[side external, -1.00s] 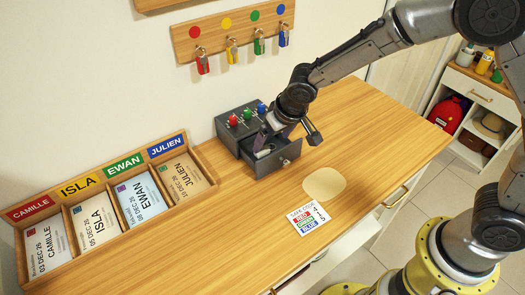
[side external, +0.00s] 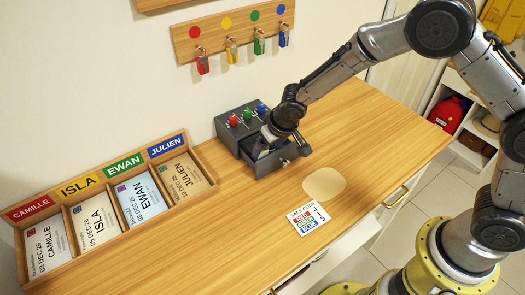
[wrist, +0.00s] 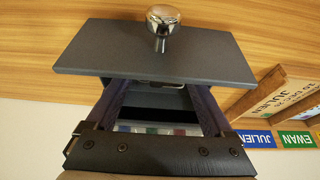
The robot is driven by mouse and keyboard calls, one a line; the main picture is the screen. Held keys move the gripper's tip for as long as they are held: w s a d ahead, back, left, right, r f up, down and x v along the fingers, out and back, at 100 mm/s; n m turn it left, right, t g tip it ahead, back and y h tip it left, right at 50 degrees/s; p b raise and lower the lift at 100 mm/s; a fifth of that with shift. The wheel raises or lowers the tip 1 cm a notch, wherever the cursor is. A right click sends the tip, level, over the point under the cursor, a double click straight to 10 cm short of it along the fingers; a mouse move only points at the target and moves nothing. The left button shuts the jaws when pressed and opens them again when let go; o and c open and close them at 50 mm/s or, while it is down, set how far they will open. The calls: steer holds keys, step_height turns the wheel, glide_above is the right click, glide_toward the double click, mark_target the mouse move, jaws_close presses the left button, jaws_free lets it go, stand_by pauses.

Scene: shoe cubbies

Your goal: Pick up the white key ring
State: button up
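The small grey drawer of the dark box is pulled open; its front panel (wrist: 155,48) with a silver knob (wrist: 162,22) fills the top of the wrist view. My gripper (wrist: 158,90) has its two fingers spread apart and reaches down into the drawer opening. In the side view my gripper (side external: 266,147) is over the open drawer and hides most of its inside. I cannot make out the white key ring clearly. A small pale edge shows between the fingers in the wrist view, but I cannot tell what it is.
The dark box (side external: 226,127) has red, green and blue knobs on top. A wooden card tray (side external: 197,149) stands to the left. Several coloured keys hang on a wall rack (side external: 217,29). A code card (side external: 308,217) lies near the front edge; the right tabletop is clear.

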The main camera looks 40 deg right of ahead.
steer(key=c, duration=0.7)
